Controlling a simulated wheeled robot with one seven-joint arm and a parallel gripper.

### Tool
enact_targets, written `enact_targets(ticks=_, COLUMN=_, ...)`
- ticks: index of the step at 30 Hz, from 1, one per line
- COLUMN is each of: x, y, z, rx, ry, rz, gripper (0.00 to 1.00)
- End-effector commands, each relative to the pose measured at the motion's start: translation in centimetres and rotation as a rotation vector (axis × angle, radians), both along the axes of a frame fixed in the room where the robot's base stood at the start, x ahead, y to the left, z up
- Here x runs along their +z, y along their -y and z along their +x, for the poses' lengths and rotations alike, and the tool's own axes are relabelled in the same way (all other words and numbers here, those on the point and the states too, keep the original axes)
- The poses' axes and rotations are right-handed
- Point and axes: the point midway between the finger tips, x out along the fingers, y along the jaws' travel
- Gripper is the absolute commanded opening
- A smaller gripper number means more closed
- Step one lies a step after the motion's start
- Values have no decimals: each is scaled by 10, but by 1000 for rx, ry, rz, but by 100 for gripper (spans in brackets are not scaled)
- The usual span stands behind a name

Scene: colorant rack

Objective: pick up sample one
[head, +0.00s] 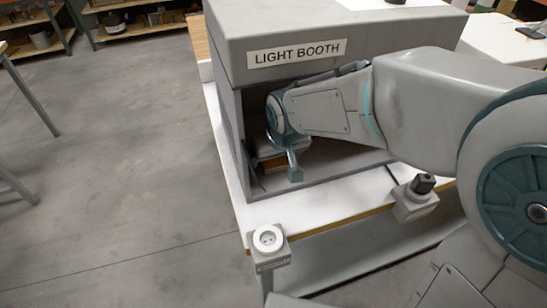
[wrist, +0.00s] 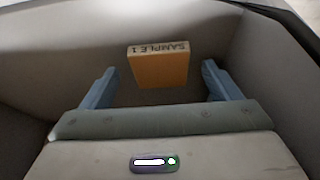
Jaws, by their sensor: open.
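Sample one (wrist: 158,70) is an orange block with "SAMPLE 1" lettered on its pale edge, upside down in the wrist view. It lies inside the grey light booth (head: 293,57). My gripper (wrist: 160,74) is open, with one blue finger on each side of the block and a clear gap to both. The block looks slightly beyond the fingertips; whether it lies at their depth is hard to tell. In the head view my gripper (head: 281,160) reaches into the booth's front opening. A small orange-brown patch shows beside it there, largely hidden, and I cannot tell what it is.
The booth's roof, side walls and floor close in around my gripper. It stands on a white table (head: 315,207). At the table's front edge are a grey post with a round white top (head: 268,239) and a grey box with a black knob (head: 416,197). Open floor lies left.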

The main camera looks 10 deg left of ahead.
Motion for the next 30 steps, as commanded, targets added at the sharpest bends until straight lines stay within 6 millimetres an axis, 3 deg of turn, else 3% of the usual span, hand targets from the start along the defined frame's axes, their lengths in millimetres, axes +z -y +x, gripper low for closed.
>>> enact_targets(ticks=10, x=-9, y=-1, z=1, rx=0, ry=-3, rz=-2, gripper=84)
enact_targets(ticks=11, x=-9, y=-1, z=1, rx=0, ry=-3, rz=-2, gripper=78)
enact_targets(ticks=15, x=-9, y=-1, z=1, rx=0, ry=-3, rz=-2, gripper=39)
enact_targets(ticks=16, x=-9, y=-1, z=1, rx=0, ry=-3, rz=-2, gripper=36)
enact_targets(ticks=30, x=-5, y=0, z=2, rx=-1, ry=-1, rz=-2, gripper=35)
